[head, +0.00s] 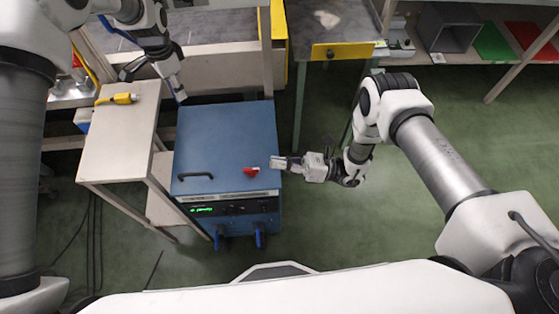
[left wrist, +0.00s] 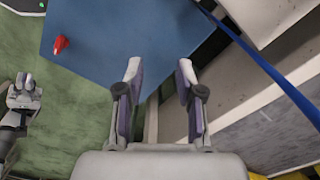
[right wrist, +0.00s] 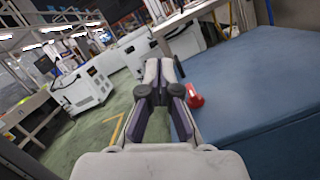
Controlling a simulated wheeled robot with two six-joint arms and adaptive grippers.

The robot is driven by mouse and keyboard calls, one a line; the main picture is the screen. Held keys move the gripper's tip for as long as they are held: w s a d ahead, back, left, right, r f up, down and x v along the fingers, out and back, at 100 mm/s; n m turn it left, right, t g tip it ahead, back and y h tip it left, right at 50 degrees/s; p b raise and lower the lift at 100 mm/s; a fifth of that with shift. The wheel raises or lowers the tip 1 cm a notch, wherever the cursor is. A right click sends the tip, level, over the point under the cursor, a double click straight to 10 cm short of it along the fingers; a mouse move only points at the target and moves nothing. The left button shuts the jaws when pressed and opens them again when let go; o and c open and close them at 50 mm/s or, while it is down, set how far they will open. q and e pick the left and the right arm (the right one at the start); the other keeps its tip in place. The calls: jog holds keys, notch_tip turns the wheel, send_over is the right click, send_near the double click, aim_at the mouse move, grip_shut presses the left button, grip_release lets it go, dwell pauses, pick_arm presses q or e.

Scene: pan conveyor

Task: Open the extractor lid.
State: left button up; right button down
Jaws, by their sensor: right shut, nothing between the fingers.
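The extractor is a blue box with a flat blue lid (head: 225,135), which lies closed in the head view. A black handle (head: 195,176) and a red latch (head: 251,171) sit near its front edge. My right gripper (head: 274,162) is shut and empty at the lid's right edge, close to the latch. In the right wrist view the latch (right wrist: 195,96) is just right of the fingers; I cannot tell whether they touch. My left gripper (head: 180,97) is at the lid's back left corner. In the left wrist view its fingers (left wrist: 160,70) are apart with nothing between them.
A pale side table (head: 120,135) with a yellow tool (head: 118,99) stands left of the extractor. A workbench (head: 335,35) stands behind, and shelves with a grey bin (head: 447,32) are at the back right.

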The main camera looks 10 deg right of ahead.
pick_arm(q)
jog(key=s+a+f+n+t, duration=0.1)
jog(key=s+f+n, duration=0.2)
jog(key=s+f, duration=0.1)
jog(key=s+a+f+n+t, duration=0.1)
jog(key=s+f+n, duration=0.1)
jog(key=s+f, duration=0.2)
jog(key=s+a+f+n+t, duration=0.1)
jog(key=s+f+n, duration=0.2)
jog(key=s+f, duration=0.1)
jog(key=shift+a+f+n, duration=0.25)
jog(key=shift+n, duration=0.05)
jog(key=s+f+n+g, duration=0.1)
jog(key=s, duration=1.2)
jog(key=s+a+n+g+p, duration=0.1)
jog(key=s+n, duration=0.1)
jog(key=s, duration=1)
jog(key=shift+s+a+f+g, duration=0.25)
jog(key=shift+s+f+g, duration=0.1)
jog(key=shift+s+g, duration=0.05)
pick_arm(e)
jog(key=w+r+m+t, duration=0.1)
jog(key=w+r+m, duration=0.3)
jog(key=r, duration=0.4)
jog(key=shift+w+h, duration=0.15)
jog(key=shift+h, duration=0.15)
jog(key=shift+d, duration=0.15)
